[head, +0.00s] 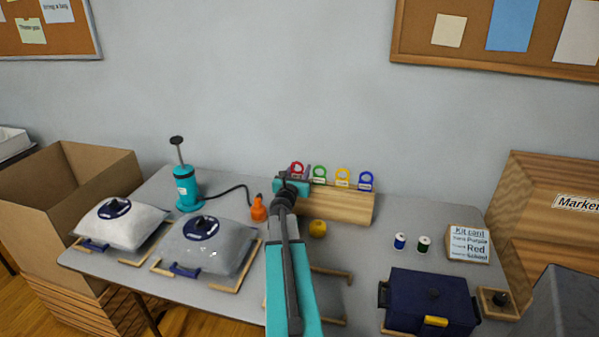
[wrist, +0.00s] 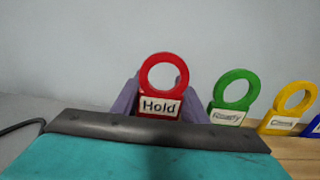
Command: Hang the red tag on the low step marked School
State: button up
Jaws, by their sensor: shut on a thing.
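The red tag (wrist: 164,76) is a ring on a block with a white label reading "Hold". It stands upright between the two purple-grey fingers of my gripper (wrist: 160,100), which is shut on it. In the head view the red tag (head: 297,167) is at the left end of the wooden tag rack (head: 345,207), with my gripper (head: 294,180) right at it. Whether the tag still touches the rack is hidden. I see no step with a readable School mark; a board at the right reads "Market" (head: 577,203).
Green (head: 319,172), yellow (head: 343,176) and blue (head: 366,180) tags stand right of the red one. A pump (head: 187,187), two filled bags (head: 120,222) and a cardboard box (head: 60,190) are left. Spools (head: 424,243), a card (head: 468,243) and a navy box (head: 430,298) are right.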

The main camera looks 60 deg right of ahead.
jog(key=shift+f+b, duration=0.25)
jog(key=shift+b, duration=0.1)
jog(key=o, duration=1)
jog(key=shift+r+p, duration=0.2)
jog(key=shift+p, duration=0.4)
jog(key=shift+s+a+f, duration=0.1)
jog(key=shift+a+f, duration=0.1)
jog(key=shift+a, duration=0.1)
jog(key=v, duration=1.1)
jog(key=shift+r+b, duration=0.3)
jog(key=shift+b, duration=0.1)
jog(key=shift+a+p, duration=0.1)
jog(key=shift+p, duration=0.2)
